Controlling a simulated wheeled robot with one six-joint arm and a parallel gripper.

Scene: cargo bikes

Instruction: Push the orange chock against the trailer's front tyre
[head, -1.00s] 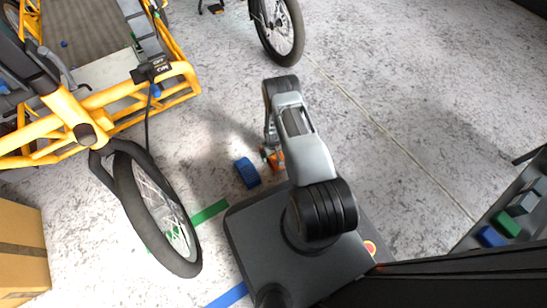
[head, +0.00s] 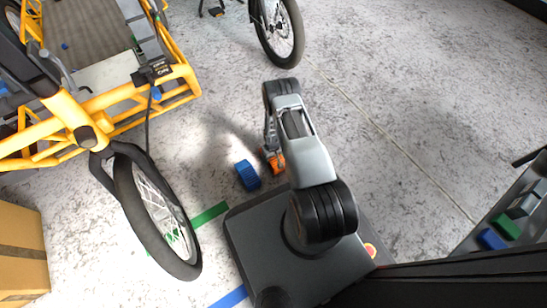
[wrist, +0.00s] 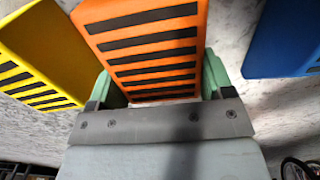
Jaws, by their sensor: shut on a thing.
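The orange chock (head: 277,163) with black stripes is on or close to the floor just in front of my base. In the wrist view the orange chock (wrist: 150,45) sits between the two green fingers of my gripper (wrist: 160,82), which is shut on it. In the head view my gripper (head: 271,150) is mostly hidden under the arm. A black front tyre (head: 140,217) of the yellow-framed vehicle (head: 110,97) stands to the left, apart from the chock. Another dark tyre (head: 281,38) stands at the top. I cannot tell which is the trailer's.
A blue chock (head: 247,175) lies close left of the orange one and shows at right in the wrist view (wrist: 283,40). A yellow chock (wrist: 40,55) is at left there. A cardboard box (head: 22,250) stands lower left. Floor ahead and right is clear.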

